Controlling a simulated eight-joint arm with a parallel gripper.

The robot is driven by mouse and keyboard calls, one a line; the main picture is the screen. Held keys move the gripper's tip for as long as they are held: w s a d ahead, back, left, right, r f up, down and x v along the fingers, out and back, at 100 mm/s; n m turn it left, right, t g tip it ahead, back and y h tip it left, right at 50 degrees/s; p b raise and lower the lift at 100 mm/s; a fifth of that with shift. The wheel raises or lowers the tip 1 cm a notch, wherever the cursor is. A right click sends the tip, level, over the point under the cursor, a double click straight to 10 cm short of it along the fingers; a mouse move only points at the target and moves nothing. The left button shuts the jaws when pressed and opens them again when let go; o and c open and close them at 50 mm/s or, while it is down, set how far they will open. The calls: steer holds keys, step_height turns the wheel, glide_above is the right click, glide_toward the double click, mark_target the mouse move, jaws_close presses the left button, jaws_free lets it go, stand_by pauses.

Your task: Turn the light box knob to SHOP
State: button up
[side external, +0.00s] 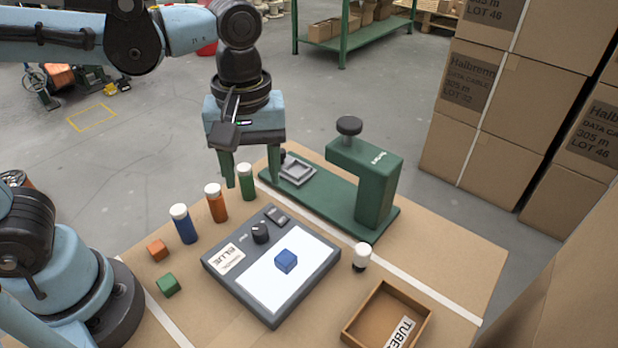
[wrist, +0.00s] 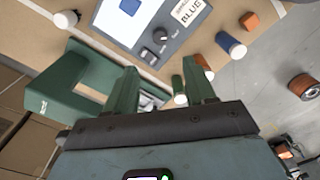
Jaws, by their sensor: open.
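The light box (side external: 265,290) lies flat on the table with a glowing white panel and a grey frame. Its black round knob (side external: 260,232) sits on the upper-left part of the frame; it also shows in the wrist view (wrist: 160,36). Small marking beside the knob is too small to read, so I cannot tell its setting. A small switch (side external: 277,216) is beside the knob. My gripper (side external: 252,184) is open and empty, above and beyond the knob, near the green tube. In the wrist view its fingers (wrist: 160,68) are apart, with the knob ahead of them.
A green press (side external: 378,165) stands behind.

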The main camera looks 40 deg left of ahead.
mark_target(259, 228)
steer(key=shift+s+a+f, duration=0.1)
steer(key=shift+f, duration=5.9)
jaws_close()
